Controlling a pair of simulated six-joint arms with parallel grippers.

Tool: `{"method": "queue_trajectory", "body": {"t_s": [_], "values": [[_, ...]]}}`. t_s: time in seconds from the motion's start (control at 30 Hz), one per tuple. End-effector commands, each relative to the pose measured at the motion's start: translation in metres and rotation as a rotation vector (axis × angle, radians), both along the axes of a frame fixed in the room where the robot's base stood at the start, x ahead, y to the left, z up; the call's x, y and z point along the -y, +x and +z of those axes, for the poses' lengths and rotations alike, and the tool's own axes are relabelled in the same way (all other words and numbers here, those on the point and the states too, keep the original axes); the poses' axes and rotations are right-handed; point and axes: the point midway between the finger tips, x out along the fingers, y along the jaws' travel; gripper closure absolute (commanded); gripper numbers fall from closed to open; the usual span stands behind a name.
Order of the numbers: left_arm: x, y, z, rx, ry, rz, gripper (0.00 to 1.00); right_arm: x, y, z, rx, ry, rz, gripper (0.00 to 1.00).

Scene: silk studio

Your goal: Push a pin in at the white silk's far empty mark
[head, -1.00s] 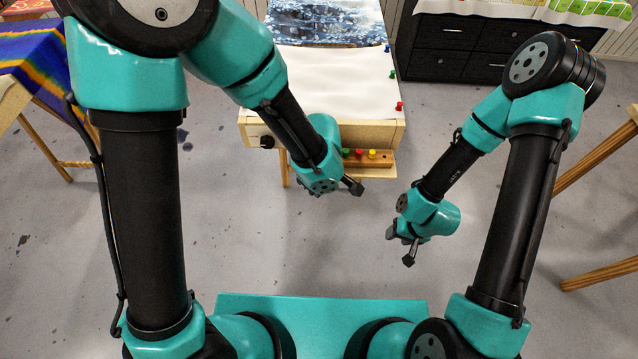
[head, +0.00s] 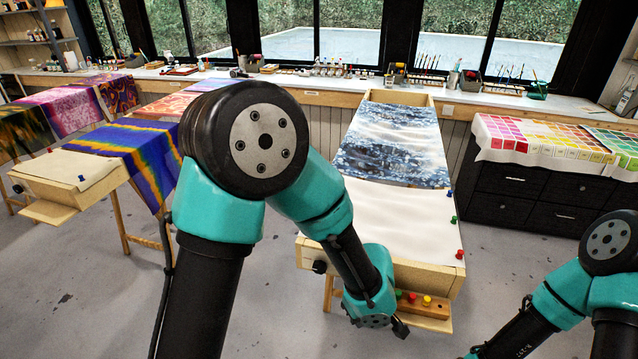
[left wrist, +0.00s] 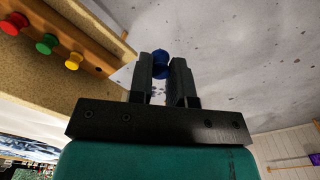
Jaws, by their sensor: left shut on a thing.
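The white silk (head: 390,215) lies stretched over the near part of a wooden frame. A blue pin (head: 449,193), a green pin (head: 453,219) and a red pin (head: 459,254) stand along its right edge. I cannot make out an empty mark. My left gripper (head: 400,328) is below the frame's near end, by the pin rack (head: 436,311). In the left wrist view my left gripper (left wrist: 161,72) is shut on a blue pin (left wrist: 161,58), head outward. Red, green and yellow pins sit in the rack. My right gripper is out of view.
A blue-and-white patterned silk (head: 400,140) covers the frame's far part. A black drawer cabinet (head: 540,200) stands to the right. Another frame with a striped silk (head: 140,150) stands left. Floor between them is open.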

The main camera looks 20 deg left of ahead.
Motion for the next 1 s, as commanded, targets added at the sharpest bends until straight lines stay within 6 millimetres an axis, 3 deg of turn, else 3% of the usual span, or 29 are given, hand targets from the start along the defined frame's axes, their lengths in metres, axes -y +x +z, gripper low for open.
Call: {"method": "queue_trajectory", "body": {"t_s": [0.27, 0.6, 0.8, 1.0], "values": [[-0.05, 0.072, 0.02, 0.017, 0.014, -0.132, 1.0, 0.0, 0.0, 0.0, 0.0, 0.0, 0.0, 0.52], [-0.136, 0.143, 0.05, 0.001, 0.014, -0.33, 1.0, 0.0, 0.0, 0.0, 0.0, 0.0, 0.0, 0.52], [-0.173, 0.162, 0.063, -0.009, 0.0, -0.421, 1.0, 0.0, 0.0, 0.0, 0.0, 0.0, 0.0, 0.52], [-0.182, 0.166, 0.066, -0.012, -0.003, -0.449, 1.0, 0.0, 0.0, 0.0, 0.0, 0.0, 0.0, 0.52]]}}
